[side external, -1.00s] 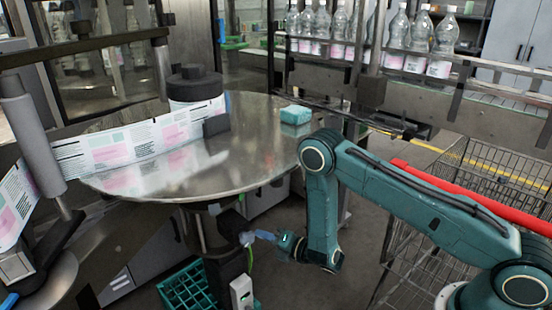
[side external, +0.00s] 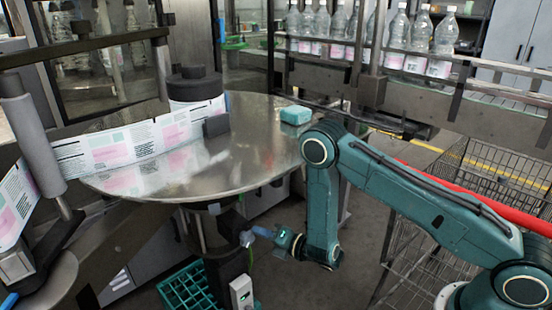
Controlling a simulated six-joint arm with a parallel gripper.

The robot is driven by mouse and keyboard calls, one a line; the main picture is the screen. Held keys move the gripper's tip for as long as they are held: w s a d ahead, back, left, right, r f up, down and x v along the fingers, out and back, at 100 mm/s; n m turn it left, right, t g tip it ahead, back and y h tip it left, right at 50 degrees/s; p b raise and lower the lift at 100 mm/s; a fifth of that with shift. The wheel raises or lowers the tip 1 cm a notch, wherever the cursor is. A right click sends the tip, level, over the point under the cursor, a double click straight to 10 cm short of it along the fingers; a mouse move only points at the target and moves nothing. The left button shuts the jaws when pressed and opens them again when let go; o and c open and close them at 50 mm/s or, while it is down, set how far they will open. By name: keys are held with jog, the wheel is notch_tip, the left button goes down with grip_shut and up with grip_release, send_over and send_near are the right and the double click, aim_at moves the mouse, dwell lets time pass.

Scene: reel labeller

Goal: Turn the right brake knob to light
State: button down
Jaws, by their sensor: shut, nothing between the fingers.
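The brake knob (side external: 246,239) is a small pale piece on the dark block under the round steel table (side external: 255,150). My gripper (side external: 262,233) is below the table's right edge, with its bluish fingertips pointing left, at or very close to the knob. The fingers are shut with nothing between them. Whether the fingertips touch the knob, and which setting the knob points to, is too small to tell.
A green crate (side external: 190,288) stands on the floor below. A grey-white box (side external: 241,292) with a green light hangs under the knob. A wire cart (side external: 495,185) stands at right.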

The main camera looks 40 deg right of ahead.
jog(key=shift+a+r, duration=0.25)
jog(key=shift+a, duration=0.15)
dwell(0.5)
jog(key=shift+d+r, duration=0.15)
jog(key=shift+d+r, duration=0.15)
jog(key=shift+r, duration=0.05)
dwell(0.3)
jog(key=s, duration=0.6)
dwell(0.4)
jog(key=f, duration=0.1)
jog(key=s+d+f, duration=0.1)
jog(key=f, duration=0.1)
jog(key=shift+d, duration=0.2)
dwell(0.4)
